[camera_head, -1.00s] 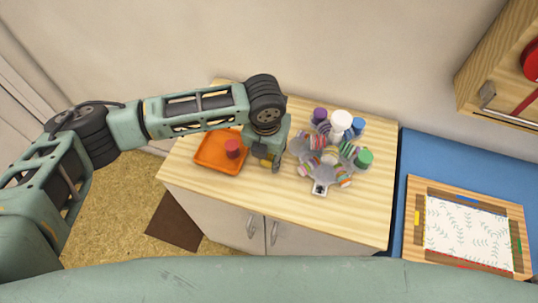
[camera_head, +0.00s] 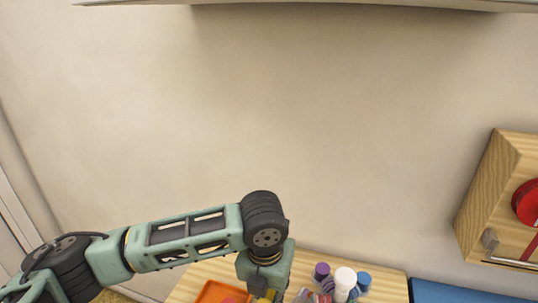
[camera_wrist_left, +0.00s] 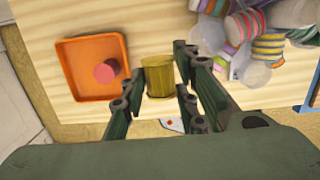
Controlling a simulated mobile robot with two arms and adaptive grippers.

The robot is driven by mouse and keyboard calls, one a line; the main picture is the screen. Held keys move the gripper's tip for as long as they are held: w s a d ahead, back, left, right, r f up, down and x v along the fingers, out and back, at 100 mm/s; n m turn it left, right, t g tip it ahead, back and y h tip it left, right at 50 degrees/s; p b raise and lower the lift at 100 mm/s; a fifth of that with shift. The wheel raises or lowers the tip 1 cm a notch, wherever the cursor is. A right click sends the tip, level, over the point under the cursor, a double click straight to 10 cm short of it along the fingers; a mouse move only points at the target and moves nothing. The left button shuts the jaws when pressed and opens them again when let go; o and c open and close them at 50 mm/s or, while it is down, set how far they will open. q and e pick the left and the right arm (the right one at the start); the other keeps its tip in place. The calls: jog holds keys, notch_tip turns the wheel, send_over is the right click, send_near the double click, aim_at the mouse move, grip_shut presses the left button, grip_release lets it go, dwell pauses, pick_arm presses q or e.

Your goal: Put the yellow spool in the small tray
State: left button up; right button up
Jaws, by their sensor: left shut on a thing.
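The yellow spool (camera_wrist_left: 159,76) is between the fingers of my left gripper (camera_wrist_left: 157,92) in the left wrist view, and the gripper is shut on it. In the head view the left gripper (camera_head: 262,294) is at the bottom edge, and only a little yellow shows there. The small orange tray (camera_wrist_left: 120,50) lies on the wooden cabinet top to the left of the gripper. Its edge also shows in the head view (camera_head: 207,292). My right gripper is not in view.
To the right of the gripper is a cluster of striped and coloured spools (camera_wrist_left: 270,45). Purple (camera_head: 321,271), white (camera_head: 345,278) and blue (camera_head: 364,280) spools stand there. A wooden wall cabinet (camera_head: 490,190) is at the right. Bare wood lies between tray and cluster.

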pick_arm(q)
jog(key=shift+s+a+n, duration=0.15)
jog(key=shift+a+n, duration=0.35)
jog(key=shift+n, duration=0.4)
jog(key=s+a+r+m+g, duration=0.1)
jog(key=s+a+m, duration=0.2)
jog(key=a+m, duration=0.3)
jog(key=s+a+r+m+g, duration=0.1)
jog(key=s+a+m, duration=0.2)
jog(key=m, duration=1.4)
jog(key=s+a+r+m, duration=0.2)
jog(key=s+a+m, duration=0.1)
jog(key=a+m, duration=0.6)
jog(key=shift+s+m+g, duration=0.25)
jog(key=shift+m+g, duration=0.15)
jog(key=shift+m, duration=0.8)
